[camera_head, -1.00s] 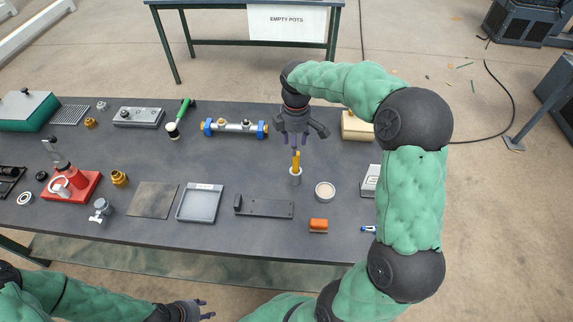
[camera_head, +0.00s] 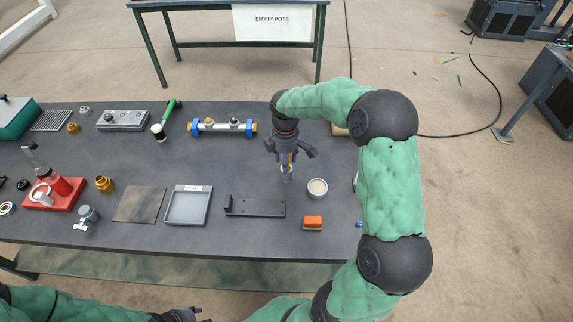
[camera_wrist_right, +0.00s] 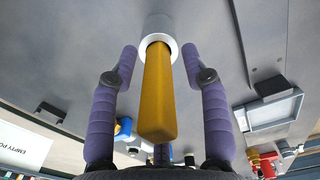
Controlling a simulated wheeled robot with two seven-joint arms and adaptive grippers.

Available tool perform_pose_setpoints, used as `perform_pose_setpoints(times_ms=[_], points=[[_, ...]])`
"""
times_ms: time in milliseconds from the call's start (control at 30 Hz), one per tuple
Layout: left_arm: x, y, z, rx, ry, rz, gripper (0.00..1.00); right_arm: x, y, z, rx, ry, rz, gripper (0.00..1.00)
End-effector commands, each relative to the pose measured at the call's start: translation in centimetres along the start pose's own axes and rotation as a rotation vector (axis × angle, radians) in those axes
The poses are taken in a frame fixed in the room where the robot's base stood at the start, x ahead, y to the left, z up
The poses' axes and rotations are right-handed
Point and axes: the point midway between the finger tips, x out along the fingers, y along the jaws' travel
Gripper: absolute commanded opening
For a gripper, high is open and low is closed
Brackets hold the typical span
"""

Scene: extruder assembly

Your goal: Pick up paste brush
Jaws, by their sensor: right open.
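The paste brush (camera_wrist_right: 157,95) shows in the right wrist view as a yellow handle standing in a small grey cylindrical holder (camera_wrist_right: 158,28). In the head view the holder (camera_head: 287,175) stands on the table, and my gripper covers most of the handle. My right gripper (camera_head: 288,156) is above the holder with its fingers pointing down. In the right wrist view the open purple fingers (camera_wrist_right: 158,60) are on both sides of the handle, with gaps between them and it. My left gripper (camera_head: 190,315) is at the bottom edge, apart from the table; its opening is unclear.
A round white dish (camera_head: 317,187) stands just right of the holder. An orange block (camera_head: 312,223) and a dark bracket plate (camera_head: 256,207) lie in front. A grey tray (camera_head: 187,206) is to the left. A blue-ended fixture (camera_head: 222,127) lies behind left.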

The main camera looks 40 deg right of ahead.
Motion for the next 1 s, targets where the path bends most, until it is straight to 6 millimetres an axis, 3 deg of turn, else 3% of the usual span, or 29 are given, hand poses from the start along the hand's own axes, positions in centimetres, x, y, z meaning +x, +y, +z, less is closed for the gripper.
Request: perform_pose_setpoints(times_ms=[200, 367, 400, 767, 1000], points=[[0.0, 0.0, 0.0, 0.0, 0.0, 0.0, 0.4, 0.0, 0.1, 0.0, 0.001, 0.001, 0.002, 0.47], [0.0, 0.0, 0.0, 0.0, 0.0, 0.0, 0.4, 0.0, 0.0, 0.0, 0.0, 0.001, 0.002, 0.02], [0.0, 0.0, 0.0, 0.0, 0.0, 0.0, 0.4, 0.0, 0.0, 0.0, 0.0, 0.001, 0.002, 0.0], [-0.2, 0.1, 0.0, 0.0, 0.0, 0.0, 0.4, -0.5, 0.1, 0.0, 0.0, 0.001, 0.002, 0.0], [-1.2, 0.4, 0.0, 0.0, 0.0, 0.0, 0.4, -4.4, 0.1, -0.1, 0.0, 0.002, 0.005, 0.0]])
